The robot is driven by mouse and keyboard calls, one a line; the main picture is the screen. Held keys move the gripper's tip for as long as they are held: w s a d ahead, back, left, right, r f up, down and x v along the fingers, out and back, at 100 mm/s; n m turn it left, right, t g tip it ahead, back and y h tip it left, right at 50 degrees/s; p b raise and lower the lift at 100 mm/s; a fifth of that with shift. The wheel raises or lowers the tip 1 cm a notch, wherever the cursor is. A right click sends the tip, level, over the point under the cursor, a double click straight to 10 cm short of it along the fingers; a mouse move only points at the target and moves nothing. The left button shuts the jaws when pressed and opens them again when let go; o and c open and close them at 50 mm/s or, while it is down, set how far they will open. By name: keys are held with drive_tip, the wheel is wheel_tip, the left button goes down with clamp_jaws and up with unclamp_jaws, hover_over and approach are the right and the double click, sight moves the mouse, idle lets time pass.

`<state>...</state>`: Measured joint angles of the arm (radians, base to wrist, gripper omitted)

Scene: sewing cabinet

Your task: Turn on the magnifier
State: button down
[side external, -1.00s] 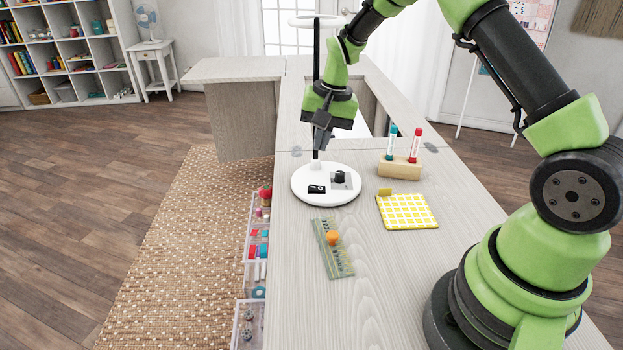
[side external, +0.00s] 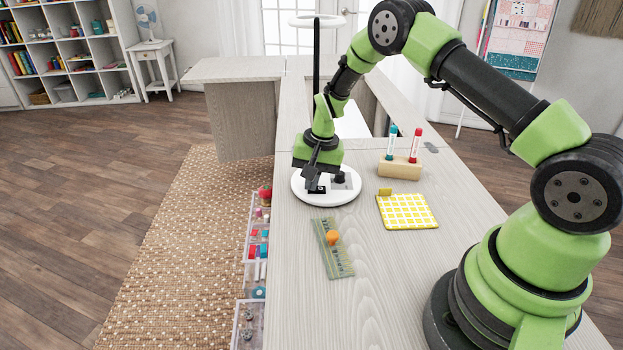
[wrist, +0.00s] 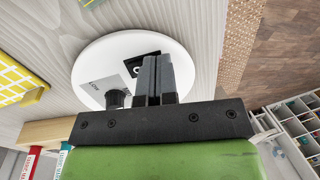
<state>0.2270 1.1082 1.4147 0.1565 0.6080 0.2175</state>
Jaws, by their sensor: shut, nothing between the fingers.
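The magnifier's round white base (side external: 342,193) sits on the cabinet top. Its dark pole (side external: 316,60) rises behind my gripper to a white ring head (side external: 318,20). A black rocker switch (wrist: 138,66) and a black knob (wrist: 116,98) on a grey plate show on the base in the wrist view. The knob also shows in the side view (side external: 340,177). My gripper (side external: 314,189) is shut and empty, its tips low over the base at the switch. In the wrist view the fingers (wrist: 156,60) partly cover the switch. I cannot tell whether they touch it.
A wooden block (side external: 400,171) holding a teal and a red tube stands right of the base. A yellow checked pad (side external: 408,213) lies in front of it. A green ruler (side external: 335,262) with an orange ball (side external: 332,237) lies nearer. Open drawers (side external: 245,320) hang along the left edge.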

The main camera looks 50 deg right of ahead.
drive_tip(key=shift+w+f, duration=0.1)
drive_tip(key=shift+f, duration=0.2)
drive_tip(key=shift+r, duration=0.1)
drive_tip(key=shift+s+d+r, duration=0.25)
drive_tip(key=shift+s+d, duration=0.2)
drive_tip(key=shift+s, duration=0.15)
wheel_tip(320, 180, up, 14)
drive_tip(key=w+a, duration=0.1)
drive_tip(key=w, duration=0.1)
drive_tip(key=shift+a, duration=0.35)
